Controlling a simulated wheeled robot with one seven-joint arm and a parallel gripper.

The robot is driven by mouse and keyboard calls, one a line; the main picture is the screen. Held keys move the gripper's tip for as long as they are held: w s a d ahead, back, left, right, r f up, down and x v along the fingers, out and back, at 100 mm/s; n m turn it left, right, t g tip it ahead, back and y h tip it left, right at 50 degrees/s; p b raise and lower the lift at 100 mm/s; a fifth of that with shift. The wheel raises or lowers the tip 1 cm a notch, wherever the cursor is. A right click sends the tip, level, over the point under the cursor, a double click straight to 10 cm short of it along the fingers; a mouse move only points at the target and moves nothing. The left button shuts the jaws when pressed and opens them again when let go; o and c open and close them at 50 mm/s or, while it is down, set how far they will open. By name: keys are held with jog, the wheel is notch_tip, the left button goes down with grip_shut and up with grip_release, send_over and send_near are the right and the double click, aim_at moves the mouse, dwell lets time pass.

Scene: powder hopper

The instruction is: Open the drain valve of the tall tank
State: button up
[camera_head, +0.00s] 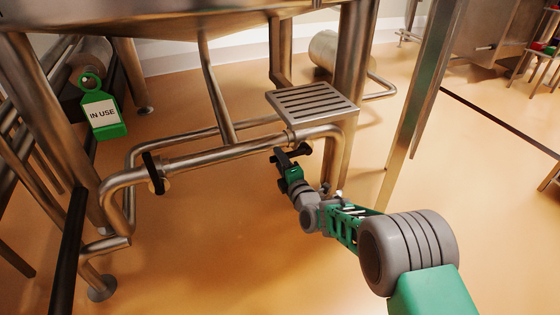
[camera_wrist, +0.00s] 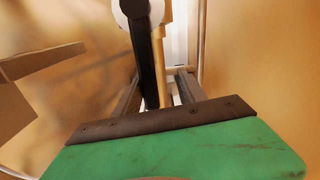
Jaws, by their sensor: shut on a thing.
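The steel tank's underside (camera_head: 150,22) spans the top of the head view, with pipework below it. My gripper (camera_head: 291,157) is beside the right pipe bend, below the slotted steel plate. In the wrist view, my gripper (camera_wrist: 158,90) is shut on a black lever handle (camera_wrist: 147,60), which runs up to a pale round hub (camera_wrist: 140,10). In the head view the gripped handle merges with my dark fingers, so its angle is unclear. Another black lever (camera_head: 152,172) crosses the left part of the pipe, apart from my gripper.
The slotted steel plate (camera_head: 312,100) sits just above my gripper. A steel leg (camera_head: 352,70) stands close behind it. A green "IN USE" tag (camera_head: 101,112) hangs at left. The orange floor (camera_head: 230,245) in front of the pipe is clear.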

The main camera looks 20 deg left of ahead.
jog(key=shift+f, duration=0.1)
jog(key=shift+s+d, duration=0.25)
jog(key=shift+s, duration=0.05)
jog(key=p+v, duration=0.2)
jog(key=v, duration=0.5)
jog(key=shift+s, duration=0.1)
